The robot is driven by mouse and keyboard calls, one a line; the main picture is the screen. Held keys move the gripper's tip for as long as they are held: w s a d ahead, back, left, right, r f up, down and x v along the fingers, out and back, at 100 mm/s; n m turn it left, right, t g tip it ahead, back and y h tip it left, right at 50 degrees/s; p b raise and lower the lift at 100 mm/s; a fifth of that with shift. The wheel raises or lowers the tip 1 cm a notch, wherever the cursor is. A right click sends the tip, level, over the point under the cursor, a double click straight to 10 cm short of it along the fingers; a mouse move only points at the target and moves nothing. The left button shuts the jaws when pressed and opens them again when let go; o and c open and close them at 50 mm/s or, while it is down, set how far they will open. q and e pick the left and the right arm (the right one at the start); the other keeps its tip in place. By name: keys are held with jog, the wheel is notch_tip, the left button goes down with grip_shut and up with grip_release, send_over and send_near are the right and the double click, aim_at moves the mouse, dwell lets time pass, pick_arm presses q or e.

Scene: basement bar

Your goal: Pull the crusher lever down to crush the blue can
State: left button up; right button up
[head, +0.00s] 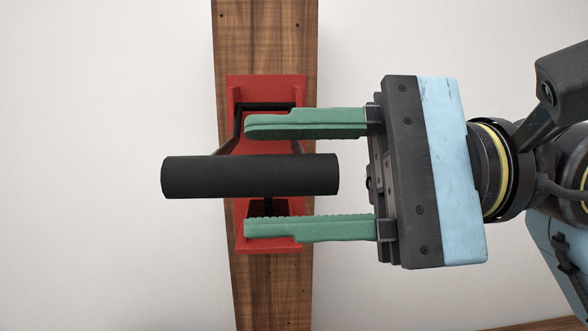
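The red can crusher (266,86) is fixed to a vertical wooden post in the middle of the head view. Its lever ends in a thick black handle (225,176) that lies level across the crusher's front. My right gripper (246,178) comes in from the right and is open. One green finger is above the handle and the other below it, with a visible gap on both sides. The fingertips overlap the crusher in the picture. The blue can is not visible; the handle and fingers cover much of the crusher's inside. My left gripper is not in view.
The wooden post (265,40) runs from top to bottom against a plain pale wall (110,90). The space left of the crusher is clear. A strip of brown wood (560,324) shows at the bottom right corner.

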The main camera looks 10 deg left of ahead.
dwell(0.3)
jog(key=shift+w+d, duration=0.1)
jog(key=shift+d, duration=0.2)
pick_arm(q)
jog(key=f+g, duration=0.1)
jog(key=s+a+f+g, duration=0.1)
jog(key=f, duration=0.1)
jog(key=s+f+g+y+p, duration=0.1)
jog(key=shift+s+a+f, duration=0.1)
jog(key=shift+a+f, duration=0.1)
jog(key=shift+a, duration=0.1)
pick_arm(e)
jog(key=w+d, duration=0.2)
jog(key=d, duration=1)
jog(key=shift+w+d, duration=0.2)
jog(key=shift+d, duration=0.05)
